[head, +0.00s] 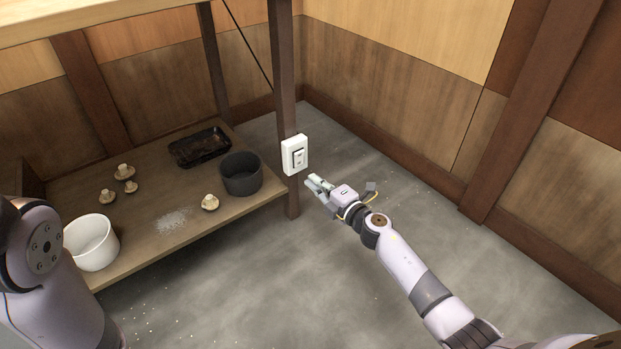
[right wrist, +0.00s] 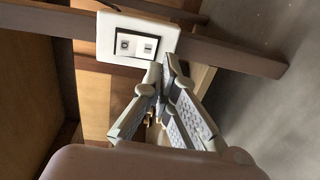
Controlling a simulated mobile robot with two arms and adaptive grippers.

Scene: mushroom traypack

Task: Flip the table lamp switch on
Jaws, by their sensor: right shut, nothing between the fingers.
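The switch (head: 299,158) is a dark-framed rocker in a white plate (head: 288,164) on the table's front post. In the right wrist view the switch (right wrist: 137,45) shows close up, with its white plate (right wrist: 108,24) around it. My right gripper (head: 314,181) is shut and empty, just below and right of the plate in the head view. In the right wrist view its fingertips (right wrist: 170,62) meet near the plate's edge; I cannot tell whether they touch it. My left gripper is not in view; only my left arm shows. No lamp is in view.
The low shelf (head: 140,224) holds several mushrooms (head: 209,202), a dark pot (head: 241,174), a black tray (head: 200,147) and a white bowl (head: 92,242). The post (head: 284,80) stands at its right corner. The grey floor (head: 330,270) is mostly open.

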